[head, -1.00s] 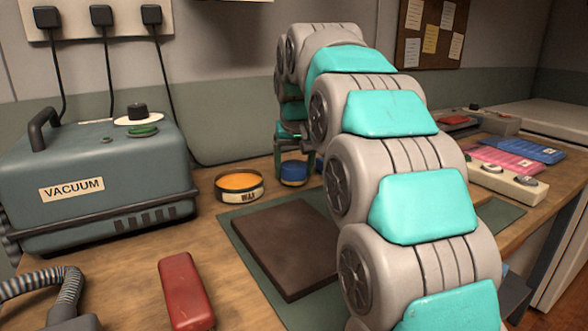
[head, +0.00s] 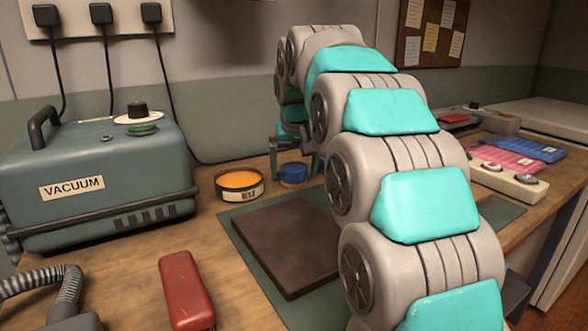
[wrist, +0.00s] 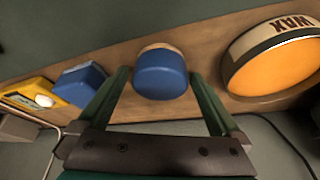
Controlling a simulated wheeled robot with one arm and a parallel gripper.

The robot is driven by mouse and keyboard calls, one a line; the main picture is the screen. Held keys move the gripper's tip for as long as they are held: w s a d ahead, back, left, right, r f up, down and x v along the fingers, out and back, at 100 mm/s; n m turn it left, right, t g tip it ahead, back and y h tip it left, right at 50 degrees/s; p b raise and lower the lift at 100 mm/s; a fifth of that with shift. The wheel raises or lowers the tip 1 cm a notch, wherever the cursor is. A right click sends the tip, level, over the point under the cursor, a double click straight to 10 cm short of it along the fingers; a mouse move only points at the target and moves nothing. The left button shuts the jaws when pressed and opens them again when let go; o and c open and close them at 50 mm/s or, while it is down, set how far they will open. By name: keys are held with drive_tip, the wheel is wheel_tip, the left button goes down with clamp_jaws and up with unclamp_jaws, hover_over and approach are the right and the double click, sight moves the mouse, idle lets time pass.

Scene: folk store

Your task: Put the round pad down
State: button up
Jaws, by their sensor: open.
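The round pad (head: 293,174) is blue on top and rests on the wooden bench, just right of the wax tin (head: 240,190). In the wrist view the pad (wrist: 160,82) shows a blue face and a tan edge. My gripper (head: 295,168) is at the pad, with one finger to each side. In the wrist view the gripper (wrist: 160,82) is open, and gaps show between both fingers and the pad. The orange-filled wax tin (wrist: 275,70) is at the right there. My arm hides part of the bench behind it.
A brown slab (head: 285,245) lies on a green mat (head: 234,222) in front of the pad. A vacuum unit (head: 90,180) and a red block (head: 186,290) are at the left. Pink and blue packs (head: 525,150) lie at the right. The wall is close behind.

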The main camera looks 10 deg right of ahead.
drive_tip(key=v, duration=1.2)
drive_tip(key=shift+r, duration=0.1)
